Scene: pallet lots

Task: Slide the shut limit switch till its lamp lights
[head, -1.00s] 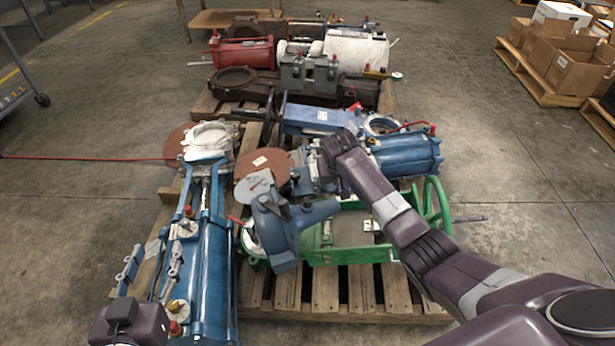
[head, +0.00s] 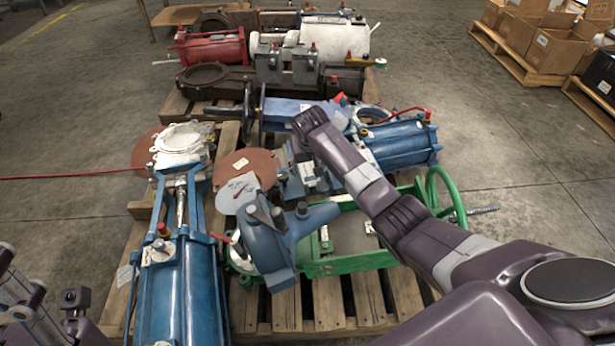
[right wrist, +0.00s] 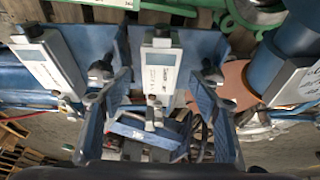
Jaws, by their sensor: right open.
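In the right wrist view two pale box-shaped switches (right wrist: 160,65) and (right wrist: 50,60) stand on blue plates, each with dark fittings at its ends. My right gripper (right wrist: 156,78) is open, its fingers on either side of the middle switch; I cannot tell whether they touch it. No lit lamp shows, and which switch is the shut one is not clear.
A wooden pallet (head: 305,305) carries the blue cylinder (head: 180,290), a green frame with handwheel (head: 440,195) and brown discs (head: 245,160). A second blue cylinder (head: 400,145) lies right of my right wrist. Behind are red (head: 215,50) and white (head: 335,38) cylinders.

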